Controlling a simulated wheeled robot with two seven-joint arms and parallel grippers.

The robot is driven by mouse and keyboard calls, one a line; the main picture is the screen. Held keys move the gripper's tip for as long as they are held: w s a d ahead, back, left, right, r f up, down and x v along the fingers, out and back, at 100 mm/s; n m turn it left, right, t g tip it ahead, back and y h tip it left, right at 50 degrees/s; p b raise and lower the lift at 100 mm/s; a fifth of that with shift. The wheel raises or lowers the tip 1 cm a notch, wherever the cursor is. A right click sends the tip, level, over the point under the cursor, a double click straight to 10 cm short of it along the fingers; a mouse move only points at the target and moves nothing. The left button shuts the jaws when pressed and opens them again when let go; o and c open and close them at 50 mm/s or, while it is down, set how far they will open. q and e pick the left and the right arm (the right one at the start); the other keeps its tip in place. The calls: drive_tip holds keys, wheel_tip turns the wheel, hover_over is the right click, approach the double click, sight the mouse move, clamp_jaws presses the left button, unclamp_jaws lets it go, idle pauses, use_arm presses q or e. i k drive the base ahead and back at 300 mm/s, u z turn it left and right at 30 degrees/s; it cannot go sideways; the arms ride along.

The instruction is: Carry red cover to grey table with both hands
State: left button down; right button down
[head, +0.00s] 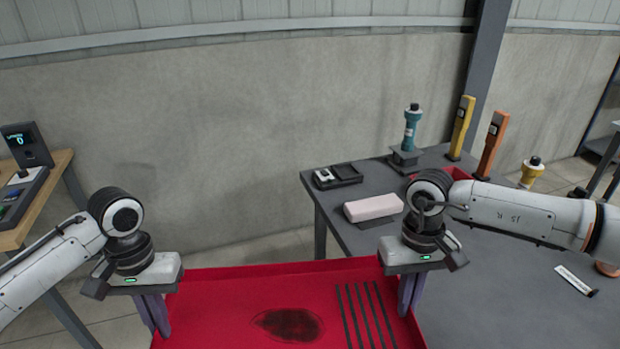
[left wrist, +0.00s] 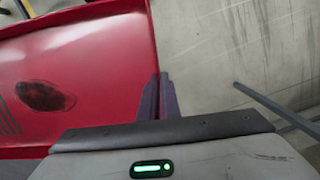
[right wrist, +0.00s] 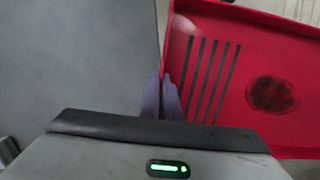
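The red cover (head: 225,300) is a wide, shallow panel with raised edges, a dark round stain and several dark slots. It lies between my two grippers at the bottom of the head view. My left gripper (head: 157,318) is at its left edge; in the left wrist view its fingers (left wrist: 158,98) close together on the cover's rim. My right gripper (head: 408,300) is at its right edge; in the right wrist view its fingers (right wrist: 162,98) are closed at the rim. The grey table (head: 490,270) is to the right, next to the cover's right edge.
On the grey table stand a pink-white block (head: 373,208), a black tray (head: 337,177), a teal device (head: 412,128), a yellow device (head: 461,128), an orange device (head: 492,143) and a white label strip (head: 576,281). The table's front right is mostly clear. A wooden table (head: 40,205) stands left.

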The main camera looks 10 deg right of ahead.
sight(502, 312)
drive_tip(key=i, duration=1.2)
drive_tip(key=u, duration=0.95)
